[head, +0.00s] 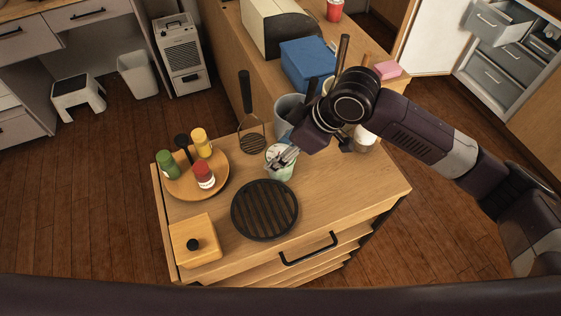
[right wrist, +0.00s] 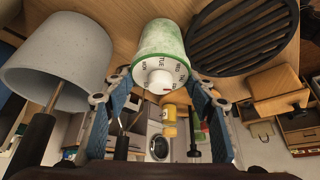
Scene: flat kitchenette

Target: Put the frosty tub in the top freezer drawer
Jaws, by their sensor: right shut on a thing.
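The frosty tub (head: 281,173) is a pale green and white round tub standing on the wooden counter, beside the black round grill plate. In the right wrist view the tub (right wrist: 165,42) shows a white lid with day letters around a raised centre. My right gripper (head: 283,159) reaches it from above right, and its blue-padded fingers (right wrist: 158,82) are shut on it at the lid end. The freezer (head: 493,77) stands open at the far right top, its grey top drawer (head: 505,22) appearing pulled out. My left gripper is out of view.
Close by are the black grill plate (head: 264,210), a grey utensil pot (head: 290,112), a round wooden tray (head: 180,186) with several bottles, and a wooden box (head: 195,241). A blue box (head: 308,63) sits behind. The open white freezer door (head: 429,38) stands left of the drawers.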

